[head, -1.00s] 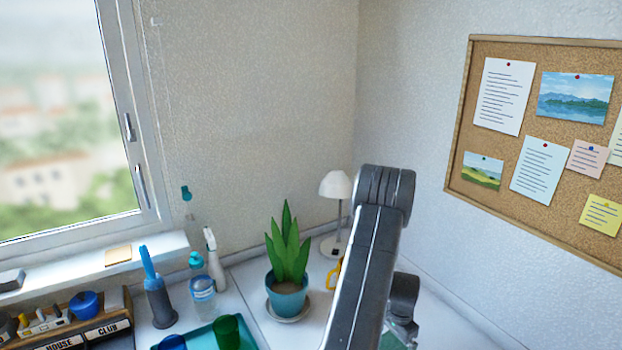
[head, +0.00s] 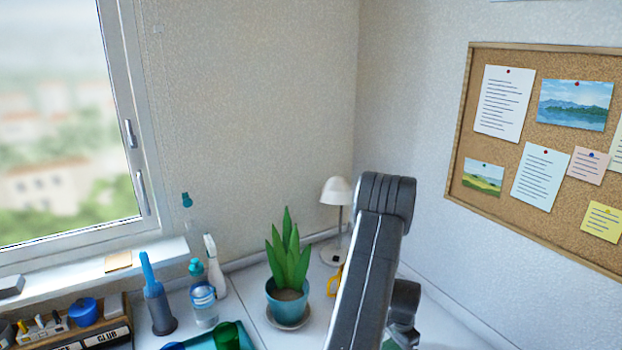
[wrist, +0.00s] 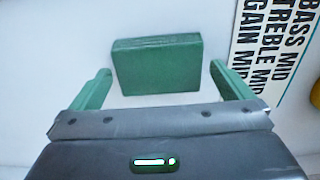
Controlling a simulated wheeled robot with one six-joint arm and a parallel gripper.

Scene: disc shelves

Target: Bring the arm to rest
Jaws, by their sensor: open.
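In the wrist view my gripper (wrist: 163,88) has its two green fingers spread wide apart, with nothing held between them. A green block (wrist: 157,64) shows beyond the fingertips, on or against a white surface. It sits apart from both fingers. In the head view my grey arm rises at the lower middle right, and its fingers are not clearly visible there.
A potted plant (head: 287,290) stands left of my arm, with a white lamp (head: 337,192) behind. A bottle (head: 203,301), a blue brush holder (head: 158,307) and a teal tray (head: 200,341) are further left. A cork board (head: 465,130) hangs at right. A lettered panel (wrist: 270,45) shows in the wrist view.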

